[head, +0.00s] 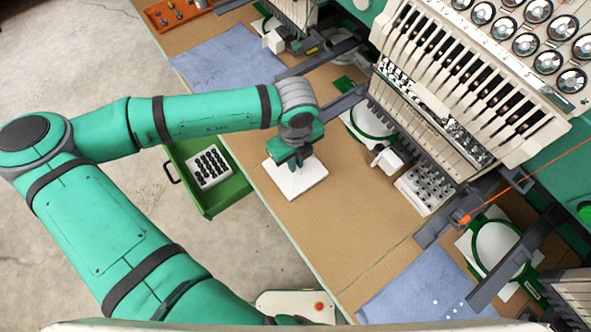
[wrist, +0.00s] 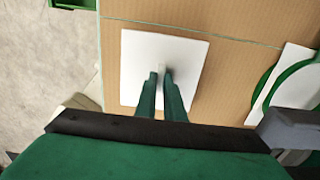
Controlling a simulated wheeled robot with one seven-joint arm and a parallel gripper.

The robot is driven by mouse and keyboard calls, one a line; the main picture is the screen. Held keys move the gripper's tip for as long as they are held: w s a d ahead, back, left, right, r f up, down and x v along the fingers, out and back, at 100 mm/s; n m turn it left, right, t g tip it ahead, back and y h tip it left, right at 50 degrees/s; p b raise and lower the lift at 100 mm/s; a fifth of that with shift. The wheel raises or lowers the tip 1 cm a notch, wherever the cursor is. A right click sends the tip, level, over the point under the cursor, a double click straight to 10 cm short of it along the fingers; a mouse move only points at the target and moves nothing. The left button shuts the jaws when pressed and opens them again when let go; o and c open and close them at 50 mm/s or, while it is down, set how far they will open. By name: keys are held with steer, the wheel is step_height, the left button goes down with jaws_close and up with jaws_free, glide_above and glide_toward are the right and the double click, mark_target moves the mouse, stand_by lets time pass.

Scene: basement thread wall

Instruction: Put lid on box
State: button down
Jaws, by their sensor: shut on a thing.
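A white square lid (head: 289,180) with a small raised knob is at the table's left edge. In the wrist view the lid (wrist: 137,52) lies flat below my fingers. My gripper (head: 301,160) is above the lid's middle, and its two fingers (wrist: 162,76) are shut on the knob. I cannot tell whether the lid touches the table. Two white boxes are open on top: one with black pieces (head: 193,170) in the green drawer, and one with metallic pieces (head: 408,196) on the table to the right. I cannot tell which box the lid belongs to.
The open green drawer (head: 236,190) juts out left of the brown table (head: 330,240). Embroidery machine heads (head: 470,80) and green hoops (head: 492,215) crowd the right side. Blue cloths (head: 400,285) lie at front and back. Bare tabletop lies between lid and right box.

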steer(key=shift+r, duration=2.4)
